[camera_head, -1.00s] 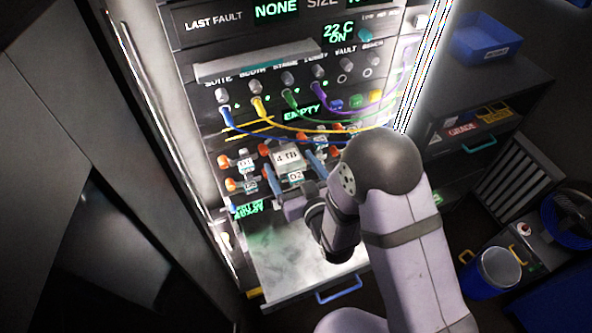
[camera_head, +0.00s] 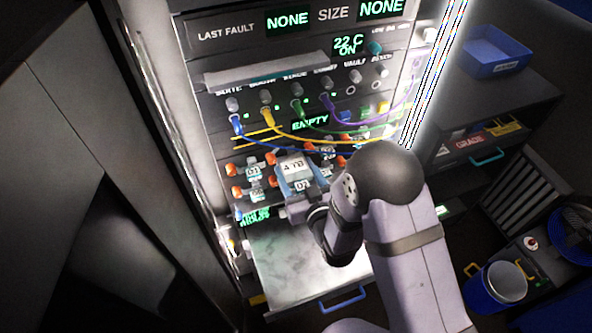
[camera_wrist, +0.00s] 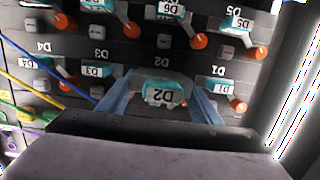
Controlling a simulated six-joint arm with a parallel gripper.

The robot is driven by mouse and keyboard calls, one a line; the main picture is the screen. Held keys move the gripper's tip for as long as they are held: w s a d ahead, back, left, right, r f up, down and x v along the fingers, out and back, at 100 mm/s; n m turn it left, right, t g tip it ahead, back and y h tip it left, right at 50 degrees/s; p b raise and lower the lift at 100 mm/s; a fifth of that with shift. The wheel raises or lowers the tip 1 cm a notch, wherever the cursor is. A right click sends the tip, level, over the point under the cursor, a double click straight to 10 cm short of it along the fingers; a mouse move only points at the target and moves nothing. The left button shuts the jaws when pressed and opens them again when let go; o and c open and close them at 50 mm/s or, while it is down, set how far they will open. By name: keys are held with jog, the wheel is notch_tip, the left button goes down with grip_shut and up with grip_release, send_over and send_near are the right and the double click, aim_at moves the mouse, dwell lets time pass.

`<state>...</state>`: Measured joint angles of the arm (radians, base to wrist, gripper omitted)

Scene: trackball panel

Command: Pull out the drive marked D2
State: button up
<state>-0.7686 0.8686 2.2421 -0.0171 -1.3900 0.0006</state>
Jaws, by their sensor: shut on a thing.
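The drive marked D2 (camera_wrist: 160,96) is between my gripper's two blue fingers in the wrist view, its teal and white label upside down. In the head view its top, with a white 4 TB label (camera_head: 293,168), stands out in front of the bay row. My gripper (camera_wrist: 160,106) is shut on the drive, one finger on each side. In the head view my gripper (camera_head: 298,192) is at the drive's front, partly hidden by my wrist. How deep the drive still sits in its slot is hidden.
Drives D1 (camera_wrist: 218,86) and D3 (camera_wrist: 96,71) flank D2, with D5 (camera_wrist: 236,22) and D6 (camera_wrist: 170,10) in the other row. Orange-tipped levers stick out nearby. Blue, yellow, green and purple cables hang close to the bays. A pale shelf (camera_head: 300,272) below is clear.

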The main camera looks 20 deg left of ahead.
jog(key=shift+s+d, duration=0.1)
jog(key=f+b+v, duration=0.1)
jog(key=v, duration=0.6)
jog(key=shift+s+d, duration=0.2)
dwell(0.9)
